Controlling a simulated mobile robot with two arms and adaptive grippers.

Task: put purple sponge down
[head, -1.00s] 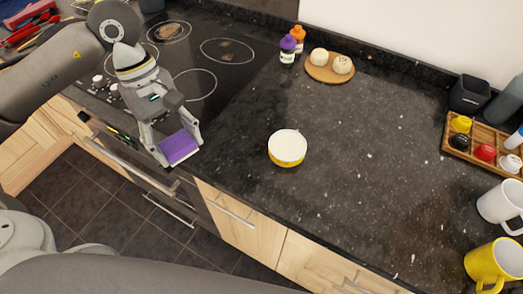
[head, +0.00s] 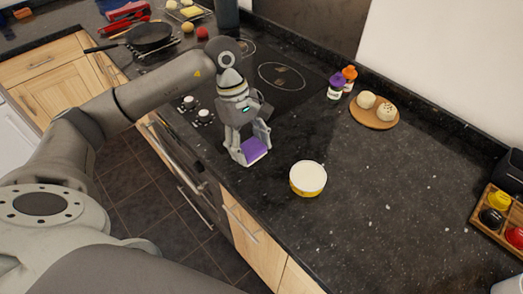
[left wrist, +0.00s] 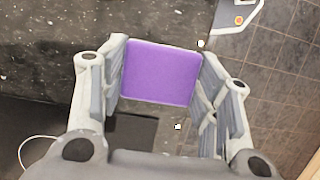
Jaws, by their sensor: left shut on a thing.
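The purple sponge (head: 254,150) is between the fingers of my left gripper (head: 248,148), which is shut on it. In the head view it is near the front edge of the black counter, left of a yellow and white round container. In the left wrist view the sponge (left wrist: 161,72) shows its flat purple face, with one finger (left wrist: 161,85) of the left gripper on each side. I cannot tell whether its underside touches the counter. My right gripper is not in view.
The round container (head: 308,178) stands close right of the sponge. The stove (head: 270,85) lies behind the left gripper. Spice bottles (head: 336,86) and a round wooden board (head: 374,112) with two pale balls stand farther back. The counter (head: 390,200) right of the container is clear.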

